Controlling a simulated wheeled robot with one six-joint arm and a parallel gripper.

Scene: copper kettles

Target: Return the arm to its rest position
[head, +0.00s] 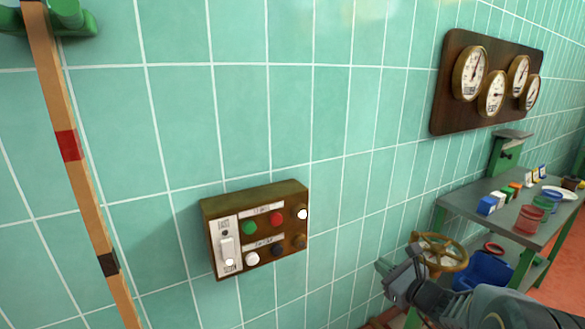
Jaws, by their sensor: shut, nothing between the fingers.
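My arm reaches in from the lower right corner of the head view. My gripper (388,272) is at its end, dark grey, pointing left and up in front of the tiled wall. It is shut and empty. It is right of the brass control box (258,229) and apart from it in the picture. The box has green, red, white and dark buttons and a switch at its left.
A brass handwheel (440,252) shows just behind my gripper. A grey-topped bench (478,208) with small boxes and jars stands at right, a blue bin (485,270) below it. Gauges (470,74) hang on a wooden board. A banded wooden pole (75,165) is at left.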

